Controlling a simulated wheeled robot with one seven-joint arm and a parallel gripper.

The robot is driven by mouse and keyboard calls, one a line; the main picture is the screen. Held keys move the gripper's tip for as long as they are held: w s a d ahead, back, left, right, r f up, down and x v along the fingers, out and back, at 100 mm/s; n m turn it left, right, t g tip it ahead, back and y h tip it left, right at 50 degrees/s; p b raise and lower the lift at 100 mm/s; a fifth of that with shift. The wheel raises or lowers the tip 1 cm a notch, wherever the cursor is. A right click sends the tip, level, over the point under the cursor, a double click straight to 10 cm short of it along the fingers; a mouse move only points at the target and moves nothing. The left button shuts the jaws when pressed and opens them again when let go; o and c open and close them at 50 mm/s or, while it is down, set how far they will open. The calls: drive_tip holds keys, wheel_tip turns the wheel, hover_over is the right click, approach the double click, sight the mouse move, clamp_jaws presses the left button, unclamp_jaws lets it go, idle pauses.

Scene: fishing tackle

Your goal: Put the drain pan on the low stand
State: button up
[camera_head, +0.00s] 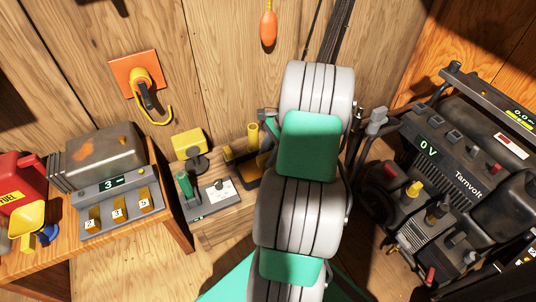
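I cannot pick out the drain pan with certainty. A grey, rust-stained metal box (105,153) with a finned left end sits at the back of the left wooden table, and I cannot tell whether it is the pan. A low wooden platform (228,218) in the middle, lower than the left table, may be the low stand; its right part is hidden behind my arm. My white and green arm fills the centre of the view, and my gripper's fingers do not show.
On the left table are a red fuel can (20,182), a yellow funnel (27,217) and a grey panel (120,200) reading 3. The platform holds a green-handled device (205,193) and a yellow block (189,145). A large black Tarnvolt machine (455,185) crowds the right.

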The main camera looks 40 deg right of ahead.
drive_tip(key=shift+o, duration=0.4)
drive_tip(key=shift+r, duration=0.1)
drive_tip(key=p+v, duration=0.7)
drive_tip(key=v, duration=0.5)
drive_tip(key=w+a+r+n+h, duration=0.1)
drive_tip(key=w+a+r+n, duration=0.2)
drive_tip(key=a, duration=0.5)
drive_tip(key=w+a+r+n+h, duration=0.1)
drive_tip(key=w+a+r+n, duration=0.15)
drive_tip(key=a+n, duration=0.35)
drive_tip(key=s+a+r+n+h, duration=0.1)
drive_tip(key=s+a+n, duration=0.4)
drive_tip(key=a, duration=0.4)
drive_tip(key=s+a+r+n+h, duration=0.1)
drive_tip(key=s+a+n, duration=0.5)
drive_tip(key=a, duration=0.3)
drive_tip(key=shift+n+t, duration=0.3)
drive_tip(key=shift+n, duration=0.3)
drive_tip(key=shift+d+r, duration=0.1)
